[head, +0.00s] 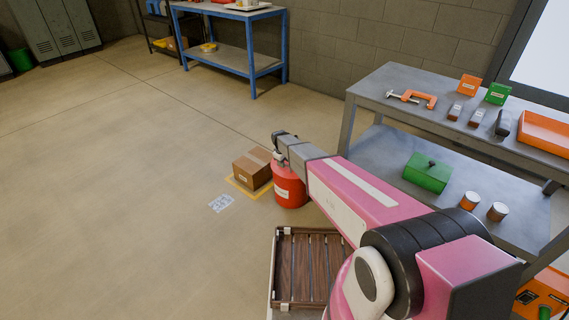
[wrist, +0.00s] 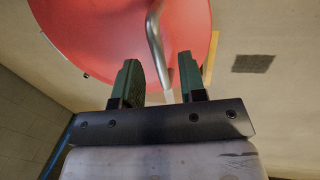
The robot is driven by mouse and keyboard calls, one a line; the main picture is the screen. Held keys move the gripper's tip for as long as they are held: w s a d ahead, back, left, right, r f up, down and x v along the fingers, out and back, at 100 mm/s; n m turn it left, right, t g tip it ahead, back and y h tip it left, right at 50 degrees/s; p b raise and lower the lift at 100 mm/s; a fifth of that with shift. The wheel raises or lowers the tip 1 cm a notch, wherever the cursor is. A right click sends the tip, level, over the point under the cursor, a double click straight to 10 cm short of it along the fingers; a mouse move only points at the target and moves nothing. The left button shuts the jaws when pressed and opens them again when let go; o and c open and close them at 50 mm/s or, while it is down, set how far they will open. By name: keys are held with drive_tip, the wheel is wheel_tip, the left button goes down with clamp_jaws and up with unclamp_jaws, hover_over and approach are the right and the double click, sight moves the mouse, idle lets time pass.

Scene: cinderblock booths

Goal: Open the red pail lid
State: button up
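The red pail (head: 290,190) stands on the floor beside a brown box, with a white label on its front. My gripper (head: 279,145) is over its top and partly hides it. In the wrist view a round red lid (wrist: 90,30) with a grey bar handle (wrist: 155,40) fills the upper part. My gripper's two dark green fingers (wrist: 160,63) are spread apart, with the lower end of the handle in the gap between them. No finger is clearly seen touching the handle. I cannot tell whether the lid is fully seated.
A cardboard box (head: 252,168) sits on a yellow floor marking, left of the pail. A slatted brown tray (head: 281,270) is at the front. A grey workbench (head: 375,88) with a lower shelf stands to the right. The floor at left is clear.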

drive_tip(key=shift+f, duration=0.35)
clamp_jaws()
drive_tip(key=shift+w+r, duration=0.1)
